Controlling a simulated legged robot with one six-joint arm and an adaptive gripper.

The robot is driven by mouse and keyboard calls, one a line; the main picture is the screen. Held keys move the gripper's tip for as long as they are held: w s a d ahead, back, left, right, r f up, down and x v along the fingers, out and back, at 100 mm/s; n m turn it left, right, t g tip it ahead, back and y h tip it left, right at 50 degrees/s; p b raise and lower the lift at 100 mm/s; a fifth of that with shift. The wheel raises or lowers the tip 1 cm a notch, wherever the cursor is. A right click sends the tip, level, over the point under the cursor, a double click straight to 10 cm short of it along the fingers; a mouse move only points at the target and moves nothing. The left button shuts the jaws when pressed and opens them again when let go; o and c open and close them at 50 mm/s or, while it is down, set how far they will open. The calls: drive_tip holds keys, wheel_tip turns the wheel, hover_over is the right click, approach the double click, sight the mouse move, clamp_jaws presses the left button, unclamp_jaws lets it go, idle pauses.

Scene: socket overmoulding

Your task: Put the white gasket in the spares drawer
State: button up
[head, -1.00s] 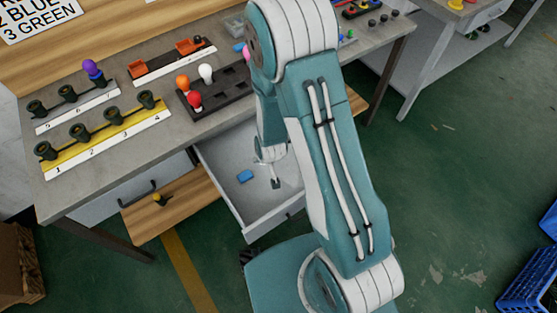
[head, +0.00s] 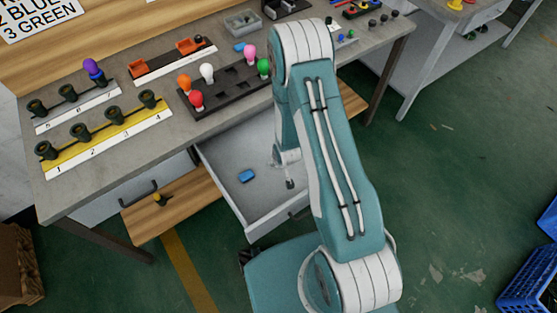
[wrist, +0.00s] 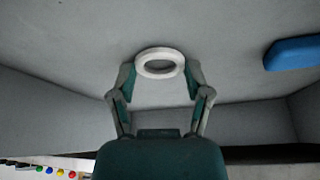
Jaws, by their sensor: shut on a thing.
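The white gasket (wrist: 160,74) is a ring held between the two fingertips of my gripper (wrist: 161,84) in the wrist view. In the head view my gripper (head: 289,182) is inside the open grey drawer (head: 225,190), near its right side; the gasket cannot be made out there. In the wrist view the gasket appears close to the drawer floor (wrist: 70,45); I cannot tell whether it touches it. My arm hides part of the drawer's right side.
A blue block (head: 246,176) lies on the drawer floor, left of my gripper; it also shows in the wrist view (wrist: 292,54). The bench above holds a dark rack (head: 228,88) of coloured bulbs and a yellow numbered strip (head: 105,137). Drawer floor around the block is clear.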

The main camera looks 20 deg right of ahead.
drive_tip(key=o, duration=0.7)
drive_tip(key=shift+d, duration=0.15)
drive_tip(key=shift+o, duration=0.2)
drive_tip(key=shift+s+r, duration=0.1)
drive_tip(key=shift+r, duration=0.3)
drive_tip(key=w+r+v, duration=0.1)
drive_tip(key=w+v, duration=0.2)
drive_tip(key=v, duration=1.2)
drive_tip(key=w+a+r+v, duration=0.1)
drive_tip(key=w+r+v, duration=0.15)
drive_tip(key=v, duration=1.25)
drive_tip(key=s+r+t, duration=0.1)
drive_tip(key=s+r, duration=1.3)
drive_tip(key=shift+r+m, duration=0.3)
drive_tip(key=shift+r, duration=0.1)
